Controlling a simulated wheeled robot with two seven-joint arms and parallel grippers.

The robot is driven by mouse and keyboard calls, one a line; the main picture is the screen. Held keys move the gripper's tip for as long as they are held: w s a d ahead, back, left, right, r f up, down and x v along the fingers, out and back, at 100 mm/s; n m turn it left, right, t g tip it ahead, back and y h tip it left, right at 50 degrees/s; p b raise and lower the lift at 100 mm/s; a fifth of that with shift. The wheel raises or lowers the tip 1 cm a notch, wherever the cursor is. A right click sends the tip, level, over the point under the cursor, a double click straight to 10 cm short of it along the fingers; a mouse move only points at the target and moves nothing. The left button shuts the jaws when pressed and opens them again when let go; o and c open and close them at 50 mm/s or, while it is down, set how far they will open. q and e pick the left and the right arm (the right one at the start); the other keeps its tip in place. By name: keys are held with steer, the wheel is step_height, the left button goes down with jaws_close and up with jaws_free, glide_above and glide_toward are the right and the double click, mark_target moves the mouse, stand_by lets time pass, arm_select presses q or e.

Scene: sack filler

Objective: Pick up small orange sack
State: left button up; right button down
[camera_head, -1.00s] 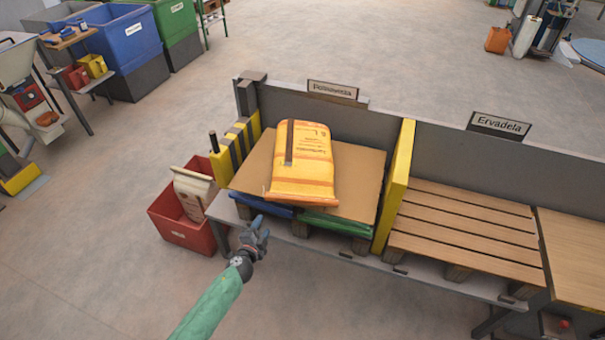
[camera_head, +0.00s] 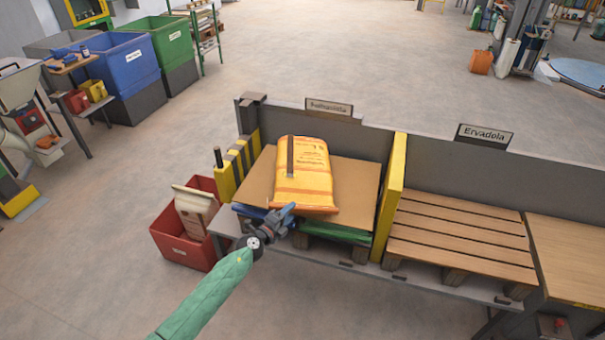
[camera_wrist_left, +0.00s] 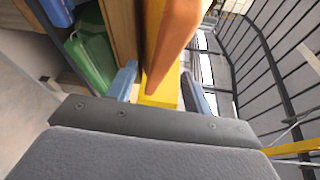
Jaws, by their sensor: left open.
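The orange sack (camera_head: 304,176), yellow-orange with a dark strip, lies flat on a cardboard sheet (camera_head: 352,196) in the left bay. My left gripper (camera_head: 287,213) is open at the front edge of the sheet, close to the near end of the sack. In the left wrist view the sack (camera_wrist_left: 172,35) shows as an orange shape just beyond the open fingers (camera_wrist_left: 160,88). The sack is not gripped; I cannot tell whether a finger touches it. My right gripper is not in view.
Blue and green folded sacks (camera_head: 335,233) lie under the cardboard's front edge. A yellow divider (camera_head: 391,204) stands to the right, before an empty wooden pallet (camera_head: 458,236). A red bin (camera_head: 172,240) with a pale sack (camera_head: 196,205) stands left. A grey wall (camera_head: 350,138) is behind.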

mark_target(294, 211)
arm_select(q)
steer(key=x, duration=0.3)
steer(key=shift+w+f, duration=0.1)
steer(key=shift+w, duration=0.05)
jaws_close()
stand_by(1.2)
